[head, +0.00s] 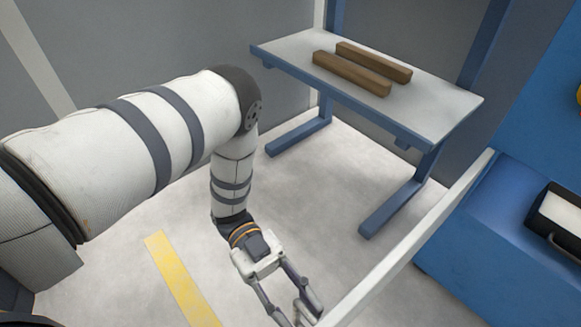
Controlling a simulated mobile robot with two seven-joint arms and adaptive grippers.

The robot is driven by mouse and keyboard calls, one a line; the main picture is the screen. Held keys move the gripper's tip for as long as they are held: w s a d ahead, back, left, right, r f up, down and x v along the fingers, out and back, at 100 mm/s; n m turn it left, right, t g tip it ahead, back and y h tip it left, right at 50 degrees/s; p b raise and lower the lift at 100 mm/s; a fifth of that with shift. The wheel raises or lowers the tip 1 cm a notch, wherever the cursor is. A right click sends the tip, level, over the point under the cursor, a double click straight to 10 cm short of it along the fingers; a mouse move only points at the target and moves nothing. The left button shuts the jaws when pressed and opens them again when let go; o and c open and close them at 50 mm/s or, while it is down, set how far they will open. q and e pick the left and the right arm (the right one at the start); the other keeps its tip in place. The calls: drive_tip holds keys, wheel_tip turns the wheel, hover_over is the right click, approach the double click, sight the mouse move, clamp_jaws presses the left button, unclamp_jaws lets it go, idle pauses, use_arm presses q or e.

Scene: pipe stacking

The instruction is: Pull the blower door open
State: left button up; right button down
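A long pale panel edge (420,237), which looks like the blower door, runs from the blue machine (490,235) down to the bottom edge of the head view. It stands out from the machine at an angle. My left arm comes in from the left and bends down. My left gripper (298,312) is at the bottom, just left of the panel's near end. Its fingers are spread apart with a gap between them, and nothing shows between them. The tips are partly cut off, so I cannot tell whether they touch the panel. My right gripper is not in view.
A blue-framed table (440,105) with a pale top stands behind, holding two brown bars (350,73) (374,62). A black and white box (558,222) sits in the machine at right. Yellow tape (182,282) marks the floor. The floor between arm and table is clear.

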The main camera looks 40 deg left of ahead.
use_arm(q)
drive_tip(key=shift+a, duration=0.1)
drive_tip(key=v, duration=1.2)
